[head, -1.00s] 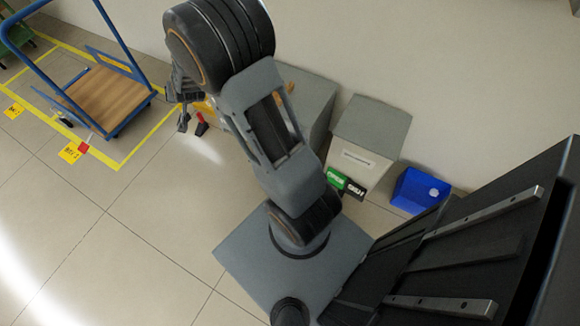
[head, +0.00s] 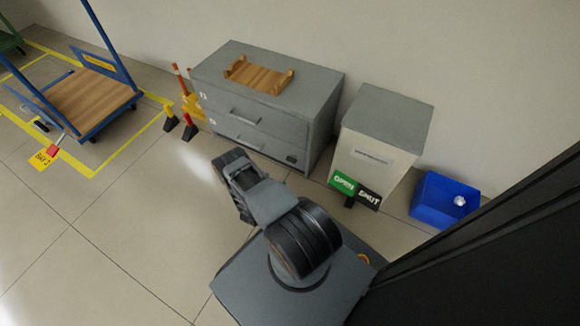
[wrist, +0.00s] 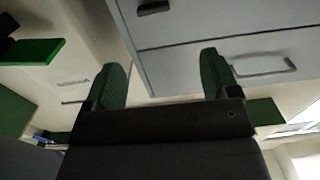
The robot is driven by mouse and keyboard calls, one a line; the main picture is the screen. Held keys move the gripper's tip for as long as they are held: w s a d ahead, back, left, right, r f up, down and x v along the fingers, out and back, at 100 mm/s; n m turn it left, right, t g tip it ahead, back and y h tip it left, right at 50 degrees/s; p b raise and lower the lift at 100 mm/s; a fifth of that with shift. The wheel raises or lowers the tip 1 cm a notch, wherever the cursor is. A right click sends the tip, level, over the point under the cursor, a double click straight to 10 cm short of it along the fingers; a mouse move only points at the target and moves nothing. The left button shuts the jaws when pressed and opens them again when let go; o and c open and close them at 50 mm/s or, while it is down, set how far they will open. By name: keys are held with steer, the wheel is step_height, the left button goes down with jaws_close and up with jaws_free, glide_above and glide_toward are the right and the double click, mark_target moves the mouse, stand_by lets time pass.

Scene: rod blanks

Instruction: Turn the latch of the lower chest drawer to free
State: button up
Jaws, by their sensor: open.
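The grey chest (head: 322,118) stands against the wall with two drawers. The lower drawer (head: 225,130) has a bar handle (head: 244,146) and a small dark latch (head: 291,158) near its right end. Both drawers look closed. The latch's setting is too small to read. In the wrist view the chest appears upside down, with the dark latch (wrist: 153,7) at the top edge and the upper drawer's handle (wrist: 265,70) at right. My gripper (wrist: 162,75) is open and empty, its green-padded fingers apart from the latch. In the head view its fingers are hidden by my arm.
A wooden tray (head: 260,77) lies on the chest. A pale cabinet (head: 372,150) with green OPEN (head: 343,183) and black SHUT (head: 369,194) signs stands to its right, then a blue bin (head: 435,205). A blue trolley (head: 85,100) is left. Floor before the chest is clear.

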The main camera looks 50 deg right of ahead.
mark_target(290, 161)
steer(key=b+x, duration=0.1)
steer(key=x, duration=0.3)
steer(key=b+x, duration=0.2)
steer(key=x, duration=0.3)
steer(key=s+b+x, duration=0.1)
steer(key=x, duration=0.3)
steer(key=shift+w+d+f, duration=0.1)
steer(key=shift+d+f, duration=0.1)
steer(key=shift+d, duration=0.15)
steer(key=shift+c, duration=0.5)
steer(key=c, duration=0.7)
steer(key=shift+a, duration=0.2)
steer(key=shift+c, duration=0.7)
steer(key=shift+d, duration=0.15)
